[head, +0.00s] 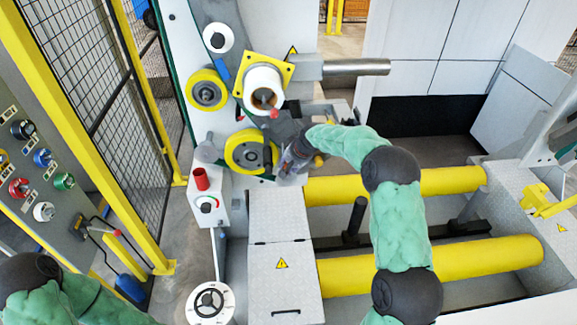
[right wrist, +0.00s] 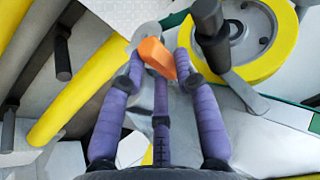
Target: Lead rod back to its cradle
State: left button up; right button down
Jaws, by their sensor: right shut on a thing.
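My right gripper (head: 288,168) is beside the lower yellow-rimmed wheel (head: 250,151) of the machine. In the right wrist view its purple fingers (right wrist: 158,62) are closed around an orange piece, which I take to be part of the lead rod (right wrist: 157,56). The rest of the rod is hidden or cannot be made out.
A white spool (head: 263,86) on a yellow square plate sits above the gripper. Two yellow rollers (head: 430,266) lie to the right, with a dark upright post (head: 355,218) between them. A control panel (head: 38,170) and a yellow-framed mesh fence (head: 105,90) stand left.

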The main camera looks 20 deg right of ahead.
jog(key=s+d+r+p, duration=0.1)
jog(key=d+r+p, duration=0.1)
jog(key=d+r, duration=0.2)
notch_tip(320, 180, up, 2)
jog(key=shift+s+d+r+p, duration=0.1)
jog(key=shift+s+d+p, duration=0.05)
jog(key=shift+p, duration=0.15)
dwell(0.7)
dwell(0.4)
jog(key=s+d+r+p, duration=0.1)
jog(key=d+r+p, duration=0.2)
jog(key=r, duration=0.6)
jog(key=shift+d+p, duration=0.3)
jog(key=shift+p, duration=0.6)
jog(key=shift+r, duration=0.1)
dwell(0.5)
